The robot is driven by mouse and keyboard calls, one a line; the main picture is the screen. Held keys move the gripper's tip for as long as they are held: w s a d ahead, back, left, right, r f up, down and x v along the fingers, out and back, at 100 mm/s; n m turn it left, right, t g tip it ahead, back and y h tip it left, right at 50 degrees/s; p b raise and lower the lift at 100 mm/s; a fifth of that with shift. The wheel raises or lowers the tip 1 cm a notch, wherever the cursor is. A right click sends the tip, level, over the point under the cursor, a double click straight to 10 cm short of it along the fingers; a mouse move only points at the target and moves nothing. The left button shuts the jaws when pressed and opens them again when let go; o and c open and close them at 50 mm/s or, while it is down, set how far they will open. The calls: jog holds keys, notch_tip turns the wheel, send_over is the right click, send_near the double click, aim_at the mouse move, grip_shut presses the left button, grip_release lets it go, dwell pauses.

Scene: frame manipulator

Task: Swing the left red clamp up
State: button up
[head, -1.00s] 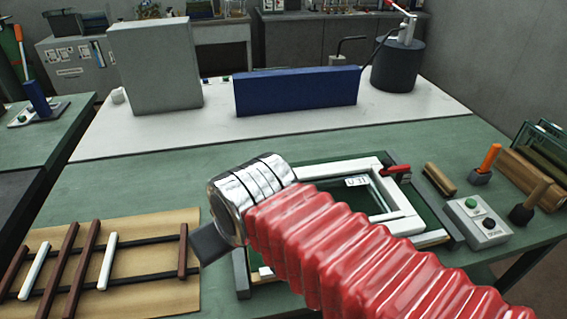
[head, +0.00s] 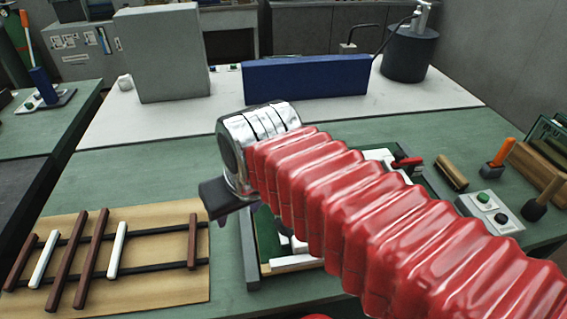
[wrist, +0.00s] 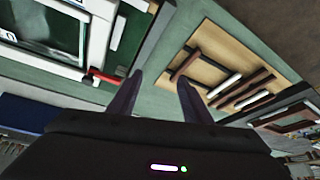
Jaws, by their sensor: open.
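The left red clamp (wrist: 104,76) shows in the wrist view at the edge of the white frame (wrist: 60,68), just left of my left finger. In the head view my arm hides it. My gripper (wrist: 160,78) is open, with nothing between its fingers. The clamp lies outside the finger gap, and I cannot tell whether a finger touches it. In the head view, only a dark part of my gripper shows, at the left side of the fixture. The right red clamp (head: 406,162) shows at the frame's far right corner.
A tan board with brown and white strips (head: 150,268) lies to the left. A button box (head: 490,212), a wooden block (head: 451,172) and an orange-handled tool (head: 500,155) stand to the right. The green table between board and fixture is clear.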

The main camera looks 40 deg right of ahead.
jog(key=w+d+r+m+g, duration=0.2)
jog(key=w+d+m, duration=0.2)
jog(key=d, duration=0.6)
jog(key=w+d+r+m+g, duration=0.3)
jog(key=w+d+m, duration=0.1)
jog(key=w+d, duration=0.5)
jog(key=shift+d, duration=0.8)
notch_tip(320, 180, down, 14)
jog(key=shift+r, duration=0.2)
grip_shut()
jog(key=shift+a, duration=0.15)
